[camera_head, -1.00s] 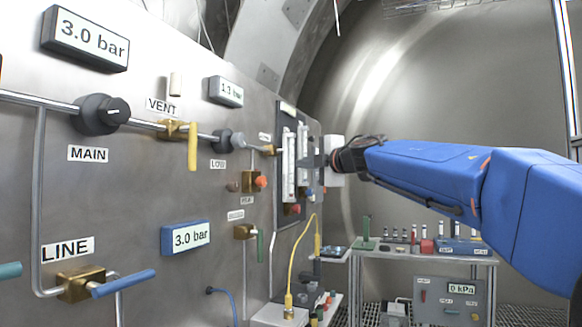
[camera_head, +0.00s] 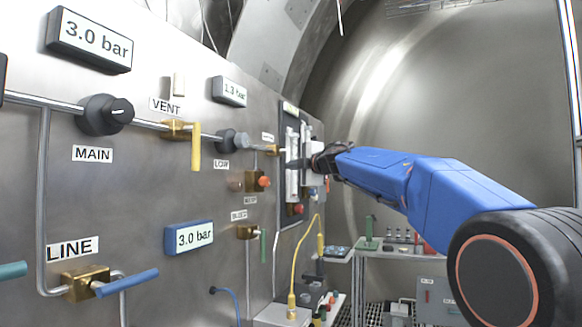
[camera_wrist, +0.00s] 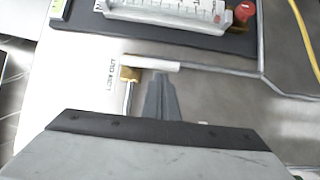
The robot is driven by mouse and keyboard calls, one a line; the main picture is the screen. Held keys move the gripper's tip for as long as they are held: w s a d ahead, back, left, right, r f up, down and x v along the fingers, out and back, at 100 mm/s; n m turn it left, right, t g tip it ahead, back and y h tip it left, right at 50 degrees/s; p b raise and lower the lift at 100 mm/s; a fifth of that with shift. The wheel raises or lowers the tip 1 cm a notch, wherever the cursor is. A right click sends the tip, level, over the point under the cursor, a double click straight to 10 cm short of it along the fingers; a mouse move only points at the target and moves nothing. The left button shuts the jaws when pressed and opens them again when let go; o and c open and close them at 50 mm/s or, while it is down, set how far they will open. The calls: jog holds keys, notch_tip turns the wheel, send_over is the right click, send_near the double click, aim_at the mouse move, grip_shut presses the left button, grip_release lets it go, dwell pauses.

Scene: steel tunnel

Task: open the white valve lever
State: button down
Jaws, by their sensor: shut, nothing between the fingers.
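In the wrist view the white lever (camera_wrist: 152,63) extends to the right from a brass valve body (camera_wrist: 130,74), next to a label ending in "OUT". It lies along the line of a thin metal pipe (camera_wrist: 225,70). My gripper (camera_wrist: 160,80) is shut and empty, with its grey fingertips right beside the lever in the picture. I cannot tell whether they touch it. In the head view my gripper (camera_head: 316,160) is at the far right part of the panel, by the flow meters. The lever cannot be made out there.
A flow meter (camera_wrist: 170,12) with a red knob (camera_wrist: 244,11) is close above the lever in the wrist view. A yellow hose (camera_head: 298,262) hangs below. Other levers, yellow (camera_head: 196,147) and blue (camera_head: 128,283), are farther left on the panel (camera_head: 130,200). A bench stands behind.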

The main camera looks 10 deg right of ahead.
jog(key=shift+w+d, duration=0.1)
jog(key=shift+w, duration=0.15)
jog(key=shift+w+d+f+n+t, duration=0.2)
jog(key=shift+w+n+t, duration=0.1)
jog(key=shift+n, duration=0.3)
dwell(0.6)
jog(key=shift+w+d+f+n+t+y, duration=0.25)
jog(key=shift+w+d+n+t+y, duration=0.2)
jog(key=shift+n, duration=0.35)
jog(key=shift+w+d+f, duration=0.15)
jog(key=shift+w+d, duration=0.25)
jog(key=shift+w, duration=0.25)
jog(key=w+d+r+n+y, duration=0.1)
jog(key=w+n+y, duration=0.1)
jog(key=n+y, duration=0.3)
jog(key=w+d+r+n+g+y, duration=0.1)
jog(key=n+y, duration=0.4)
jog(key=n, duration=0.7)
jog(key=shift+w+d+r, duration=0.65)
jog(key=shift+w+d, duration=0.05)
jog(key=shift+w, duration=0.15)
jog(key=shift+r+g+y, duration=0.1)
jog(key=shift+g+y, duration=0.15)
